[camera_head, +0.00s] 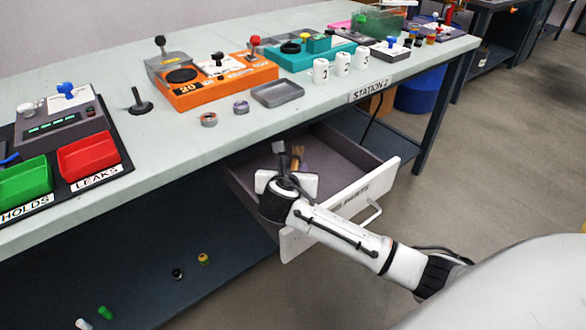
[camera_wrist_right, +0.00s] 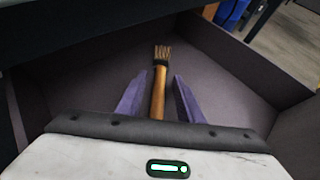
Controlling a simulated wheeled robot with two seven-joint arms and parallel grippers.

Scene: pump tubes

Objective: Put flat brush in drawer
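The flat brush (camera_head: 297,155), with a wooden handle and pale bristles, is inside the open drawer (camera_head: 351,192). In the right wrist view the brush (camera_wrist_right: 159,85) points away from me, bristles at the far end, over the grey drawer floor (camera_wrist_right: 225,88). Whether it rests on the floor is hard to tell. My right gripper (camera_wrist_right: 157,97) is over the drawer with its two purple-grey fingers apart, one on each side of the handle, with gaps to both. The lower handle end is hidden by the gripper body. My left gripper is not in view.
The drawer hangs under the workbench (camera_head: 190,140), its labelled white front pulled out. On the bench are an orange station (camera_head: 220,80), a grey tray (camera_head: 277,93), several white numbered cups (camera_head: 343,63), and red (camera_head: 88,155) and green (camera_head: 25,180) bins. A blue bin (camera_head: 418,92) stands behind.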

